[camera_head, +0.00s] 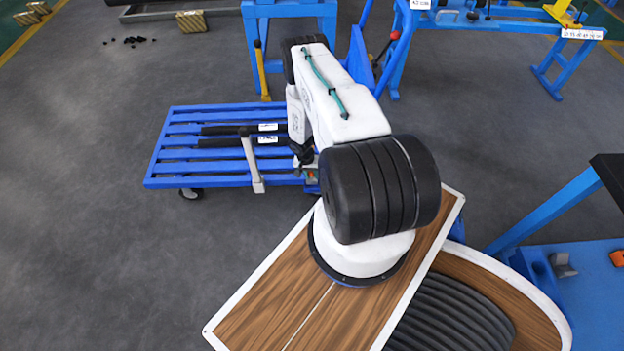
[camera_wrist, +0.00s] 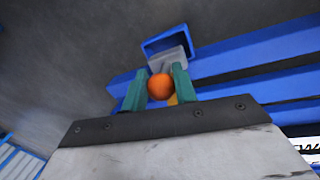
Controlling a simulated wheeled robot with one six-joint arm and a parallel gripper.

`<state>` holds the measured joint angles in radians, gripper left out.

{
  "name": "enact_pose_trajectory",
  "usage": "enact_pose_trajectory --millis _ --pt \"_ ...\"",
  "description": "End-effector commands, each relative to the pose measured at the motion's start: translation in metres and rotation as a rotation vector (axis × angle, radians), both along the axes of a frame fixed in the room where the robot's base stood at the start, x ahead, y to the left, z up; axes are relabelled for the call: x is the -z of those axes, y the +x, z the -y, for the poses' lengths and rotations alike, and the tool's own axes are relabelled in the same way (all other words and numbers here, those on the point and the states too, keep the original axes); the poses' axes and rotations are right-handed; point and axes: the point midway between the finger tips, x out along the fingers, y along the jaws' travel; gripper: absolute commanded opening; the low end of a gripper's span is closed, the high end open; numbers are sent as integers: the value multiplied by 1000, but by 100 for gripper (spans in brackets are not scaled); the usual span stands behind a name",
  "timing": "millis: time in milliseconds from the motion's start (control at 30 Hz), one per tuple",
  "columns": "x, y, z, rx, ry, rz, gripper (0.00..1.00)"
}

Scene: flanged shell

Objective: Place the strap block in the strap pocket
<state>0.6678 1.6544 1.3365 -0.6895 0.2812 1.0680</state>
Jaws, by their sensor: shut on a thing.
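In the wrist view my gripper (camera_wrist: 160,88) has two teal fingers closed on an orange, rounded part (camera_wrist: 160,88). A light grey block (camera_wrist: 170,60) shows just beyond the fingertips and seems to be one piece with the orange part; I take it as the strap block. Just beyond it is a blue open-topped box (camera_wrist: 165,41), which looks like the strap pocket. The grey block overlaps the box's near edge in the picture; I cannot tell whether it is inside or above it. In the head view my arm hides most of the gripper, above the blue slatted cart's right part.
The blue slatted cart (camera_head: 180,154) carries dark bars with white labels and a grey upright lever (camera_head: 251,163). Blue stands (camera_head: 290,20) rise behind it. A blue tray (camera_head: 595,290) at the right holds a grey piece (camera_head: 562,265) and an orange piece (camera_head: 617,258).

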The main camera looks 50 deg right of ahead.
Motion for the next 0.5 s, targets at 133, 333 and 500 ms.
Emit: enact_pose_trajectory --millis 133,333,500 --pt "25 -5 -3 1 4 -5 0" --pt "33 -5 -3 1 5 -5 0" --pt "33 -6 -3 2 5 -3 47"
